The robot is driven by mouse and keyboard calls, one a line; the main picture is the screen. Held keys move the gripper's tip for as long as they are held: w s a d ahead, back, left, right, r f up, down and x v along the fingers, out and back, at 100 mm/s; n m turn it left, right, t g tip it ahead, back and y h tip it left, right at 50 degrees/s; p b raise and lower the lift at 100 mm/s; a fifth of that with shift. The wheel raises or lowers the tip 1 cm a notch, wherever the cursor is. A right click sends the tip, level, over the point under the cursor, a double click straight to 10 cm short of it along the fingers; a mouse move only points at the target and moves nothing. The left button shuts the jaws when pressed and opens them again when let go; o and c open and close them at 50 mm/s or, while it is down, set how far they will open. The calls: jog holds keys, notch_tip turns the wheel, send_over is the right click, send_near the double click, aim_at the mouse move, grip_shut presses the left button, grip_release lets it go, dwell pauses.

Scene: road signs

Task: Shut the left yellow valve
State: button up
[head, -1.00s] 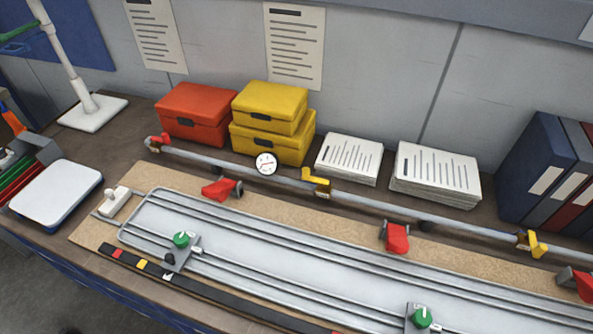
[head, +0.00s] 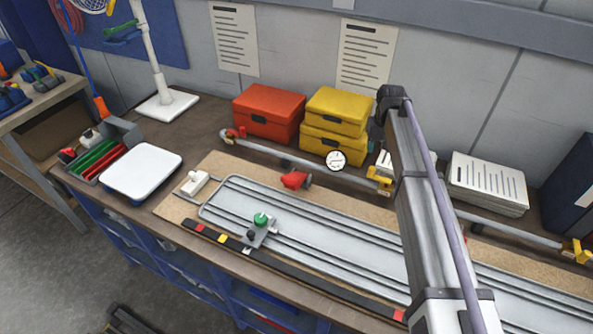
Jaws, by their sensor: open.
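The left yellow valve (head: 380,181) sits on the grey pipe (head: 357,180) along the back of the bench, just right of the round white gauge (head: 335,160). It is close beside my grey arm link in the picture, and its handle position is hard to make out. A second yellow valve (head: 578,253) is on the same pipe at the far right. My arm rises from the bottom right and crosses the pipe, hiding part of it. My gripper does not show.
Red (head: 268,111) and yellow (head: 334,121) boxes stand behind the pipe. A red valve (head: 296,180) is in front of it. A slide with a green knob (head: 261,220) lies on the rails. A paper stack (head: 487,183) stands right of my arm.

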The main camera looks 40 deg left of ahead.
aim_at(372, 168)
jog(key=shift+s+a+f+b, duration=0.1)
jog(key=shift+a+f+b, duration=0.15)
jog(key=shift+f+b, duration=0.1)
notch_tip(372, 168, down, 10)
jog(key=b, duration=1)
jog(key=shift+f, duration=0.2)
jog(key=shift+r, duration=0.15)
grip_shut()
